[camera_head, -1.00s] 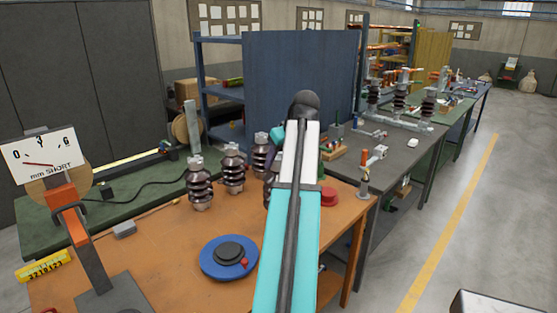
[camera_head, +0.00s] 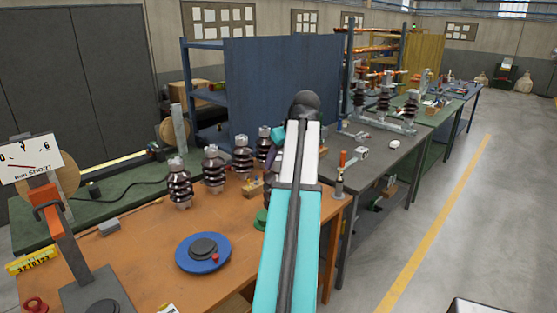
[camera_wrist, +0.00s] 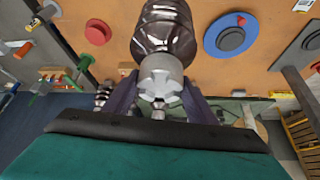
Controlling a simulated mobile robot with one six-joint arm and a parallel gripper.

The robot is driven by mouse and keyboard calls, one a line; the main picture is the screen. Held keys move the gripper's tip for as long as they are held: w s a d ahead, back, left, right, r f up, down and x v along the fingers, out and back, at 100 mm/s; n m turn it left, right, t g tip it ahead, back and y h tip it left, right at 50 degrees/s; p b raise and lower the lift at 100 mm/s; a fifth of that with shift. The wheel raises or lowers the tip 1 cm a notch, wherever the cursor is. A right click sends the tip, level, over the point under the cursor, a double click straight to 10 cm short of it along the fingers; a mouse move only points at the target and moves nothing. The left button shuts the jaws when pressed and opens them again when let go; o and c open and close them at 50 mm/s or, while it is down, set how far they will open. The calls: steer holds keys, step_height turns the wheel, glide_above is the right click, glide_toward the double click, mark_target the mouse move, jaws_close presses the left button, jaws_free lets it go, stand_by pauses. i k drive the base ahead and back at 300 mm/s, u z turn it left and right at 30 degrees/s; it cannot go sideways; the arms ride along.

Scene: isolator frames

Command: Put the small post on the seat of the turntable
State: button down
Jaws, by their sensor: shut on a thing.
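In the wrist view my gripper (camera_wrist: 158,100) is shut on the small post (camera_wrist: 165,35), a dark brown, glossy ribbed insulator with a notched grey metal cap. The fingers sit either side of the cap end; the post's far end is cut off by the picture edge. In the head view my arm hides most of the gripper and the held post. The turntable (camera_head: 184,262) is a blue disc with a dark round seat (camera_head: 203,247) and a small red knob, on the orange bench. It also shows in the wrist view (camera_wrist: 212,48), right of the held post. Its seat is empty.
Several similar ribbed posts (camera_head: 179,184) stand in a row behind the turntable. A dial gauge (camera_head: 28,160) on a stand is at the left. A red disc (camera_wrist: 97,32) lies on the bench in the wrist view.

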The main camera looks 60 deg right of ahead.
mark_target(203, 245)
steer(key=k, duration=0.9)
